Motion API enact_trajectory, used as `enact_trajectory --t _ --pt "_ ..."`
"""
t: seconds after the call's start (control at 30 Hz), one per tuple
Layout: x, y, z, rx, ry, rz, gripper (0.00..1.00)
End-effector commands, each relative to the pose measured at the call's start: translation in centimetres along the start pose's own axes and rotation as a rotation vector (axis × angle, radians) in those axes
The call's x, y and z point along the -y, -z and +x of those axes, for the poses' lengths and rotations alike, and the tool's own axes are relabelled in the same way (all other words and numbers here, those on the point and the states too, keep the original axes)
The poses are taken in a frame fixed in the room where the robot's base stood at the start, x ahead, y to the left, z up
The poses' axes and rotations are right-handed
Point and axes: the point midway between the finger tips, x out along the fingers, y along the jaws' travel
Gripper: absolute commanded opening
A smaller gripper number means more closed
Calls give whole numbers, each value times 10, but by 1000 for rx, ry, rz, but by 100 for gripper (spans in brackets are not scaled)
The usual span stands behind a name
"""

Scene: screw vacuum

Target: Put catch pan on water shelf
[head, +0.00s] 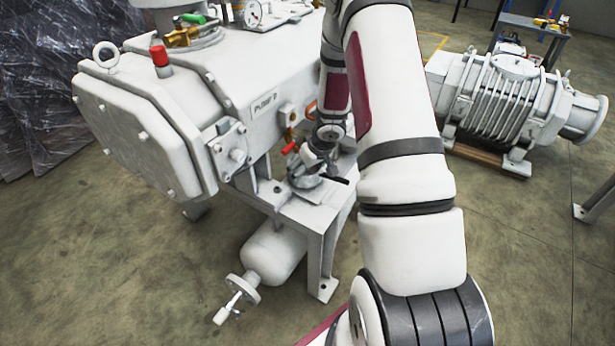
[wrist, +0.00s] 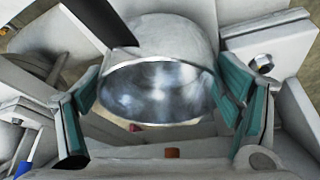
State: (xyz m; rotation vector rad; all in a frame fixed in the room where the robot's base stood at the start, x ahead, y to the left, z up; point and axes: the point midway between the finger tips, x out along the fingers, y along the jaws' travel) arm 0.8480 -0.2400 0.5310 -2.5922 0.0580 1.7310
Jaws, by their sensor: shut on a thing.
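The catch pan (wrist: 155,90) is a round, shiny metal bowl in the wrist view. It sits between the two teal-padded fingers of my gripper (wrist: 160,98), which is shut on it. The pan looks tilted, with its hollow inside facing the camera. In the head view my gripper (head: 318,172) is low beside the pump, over a grey ledge of the pump's stand (head: 312,215). My arm hides part of this area. I cannot tell whether the pan touches the ledge, or which surface is the water shelf.
The large white pump (head: 150,120) stands close on the left, with a red valve handle (head: 290,147) near my gripper. A white cylinder (head: 275,250) hangs below the stand. A second ribbed machine (head: 510,105) stands at right. The floor in front is clear.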

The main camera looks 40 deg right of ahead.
Motion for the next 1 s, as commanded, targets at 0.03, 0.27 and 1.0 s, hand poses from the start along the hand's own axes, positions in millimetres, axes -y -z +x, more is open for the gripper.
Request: enact_trajectory --t 0.03,0.27,1.0 --pt "0 -3 8 0 -1 -1 50" --pt "0 -5 11 0 -1 0 50" --pt "0 -6 12 0 0 0 100"
